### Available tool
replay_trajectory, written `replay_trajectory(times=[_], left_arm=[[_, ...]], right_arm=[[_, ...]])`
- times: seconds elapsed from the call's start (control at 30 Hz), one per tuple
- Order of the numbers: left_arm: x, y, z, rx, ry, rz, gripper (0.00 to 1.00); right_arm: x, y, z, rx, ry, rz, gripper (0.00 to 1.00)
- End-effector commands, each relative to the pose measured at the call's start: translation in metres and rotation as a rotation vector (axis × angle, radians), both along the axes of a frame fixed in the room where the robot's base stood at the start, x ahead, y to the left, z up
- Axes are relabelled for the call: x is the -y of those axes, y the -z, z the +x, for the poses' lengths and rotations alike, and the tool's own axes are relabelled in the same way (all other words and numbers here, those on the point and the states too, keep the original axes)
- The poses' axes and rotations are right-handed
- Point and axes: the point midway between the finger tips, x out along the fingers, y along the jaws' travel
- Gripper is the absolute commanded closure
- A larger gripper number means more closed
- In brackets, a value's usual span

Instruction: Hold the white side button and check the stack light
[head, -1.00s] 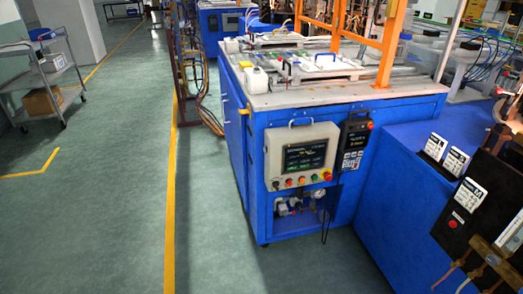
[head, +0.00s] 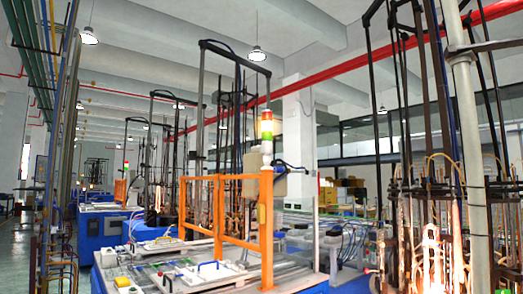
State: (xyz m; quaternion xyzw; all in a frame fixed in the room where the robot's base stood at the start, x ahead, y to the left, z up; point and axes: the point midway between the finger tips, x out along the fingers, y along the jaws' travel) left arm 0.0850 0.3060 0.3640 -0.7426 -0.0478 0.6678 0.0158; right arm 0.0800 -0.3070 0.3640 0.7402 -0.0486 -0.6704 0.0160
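The stack light (head: 266,131) stands upright near the middle of the head view, on top of the orange frame's right post. It has a red-orange segment at the top, a pale yellow-white one in the middle and a green one at the bottom. The segments look bright, but I cannot tell for sure which are lit. The white side button is not in view, and neither is the blue machine's front with its control panel. Neither of my grippers is in view, so I cannot see what they touch.
The orange guard frame (head: 214,179) stands on the machine's worktop (head: 208,257), which carries fixtures and blue handles. A strip of floor (head: 22,255) shows at the far left.

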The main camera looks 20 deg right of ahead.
Motion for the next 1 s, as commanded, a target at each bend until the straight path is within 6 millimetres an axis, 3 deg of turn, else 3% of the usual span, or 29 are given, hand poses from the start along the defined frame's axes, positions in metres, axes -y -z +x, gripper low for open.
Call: replay_trajectory(times=[0.17, 0.43, 1.0], left_arm=[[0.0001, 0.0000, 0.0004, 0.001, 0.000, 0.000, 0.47], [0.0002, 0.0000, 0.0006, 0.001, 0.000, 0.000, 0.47], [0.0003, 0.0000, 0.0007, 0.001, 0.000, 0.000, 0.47]], right_arm=[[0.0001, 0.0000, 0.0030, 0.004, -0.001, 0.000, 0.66], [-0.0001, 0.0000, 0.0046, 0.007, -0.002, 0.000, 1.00], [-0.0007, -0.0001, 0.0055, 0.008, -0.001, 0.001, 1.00]])
